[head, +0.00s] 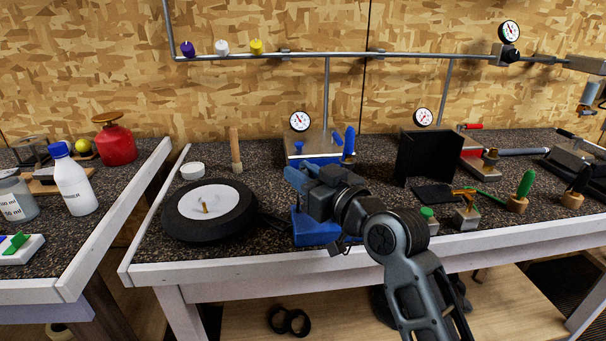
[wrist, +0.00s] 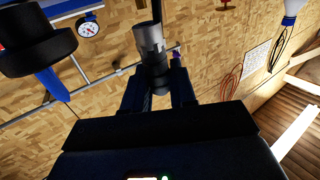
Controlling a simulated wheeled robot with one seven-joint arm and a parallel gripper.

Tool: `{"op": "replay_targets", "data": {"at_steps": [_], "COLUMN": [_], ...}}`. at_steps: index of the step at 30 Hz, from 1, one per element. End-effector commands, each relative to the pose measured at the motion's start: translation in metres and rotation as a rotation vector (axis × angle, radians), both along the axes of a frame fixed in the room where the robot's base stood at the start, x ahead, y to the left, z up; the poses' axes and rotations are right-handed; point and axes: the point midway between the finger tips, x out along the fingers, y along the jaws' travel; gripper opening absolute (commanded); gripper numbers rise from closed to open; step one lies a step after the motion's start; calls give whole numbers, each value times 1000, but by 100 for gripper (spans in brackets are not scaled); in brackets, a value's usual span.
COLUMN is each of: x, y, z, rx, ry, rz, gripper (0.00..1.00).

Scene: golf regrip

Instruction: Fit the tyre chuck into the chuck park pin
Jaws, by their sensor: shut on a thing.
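My gripper (head: 292,174) is raised over the middle of the bench, pointing left, in the head view. In the wrist view my gripper (wrist: 157,88) is shut on the tyre chuck (wrist: 151,42), a grey metal cylinder with a dark lower part. The chuck sticks out beyond the fingertips, clear of anything I can make out. In the head view I cannot make out the chuck at the fingers. I cannot tell the chuck park pin for certain in either view.
A black wheel (head: 180,222) lies left of my gripper. A blue block (head: 315,229) stands below it. Behind are a gauge (head: 300,121) and a blue handle (head: 349,141). A black box (head: 428,156) stands to the right. A pipe (head: 345,54) runs along the wall.

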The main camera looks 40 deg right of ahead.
Motion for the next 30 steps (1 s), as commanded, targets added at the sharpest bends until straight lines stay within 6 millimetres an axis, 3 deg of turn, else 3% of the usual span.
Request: {"op": "replay_targets", "data": {"at_steps": [30], "x": [0], "y": [0], "z": [-7], "rx": [0], "ry": [0], "rz": [0], "gripper": [0]}}
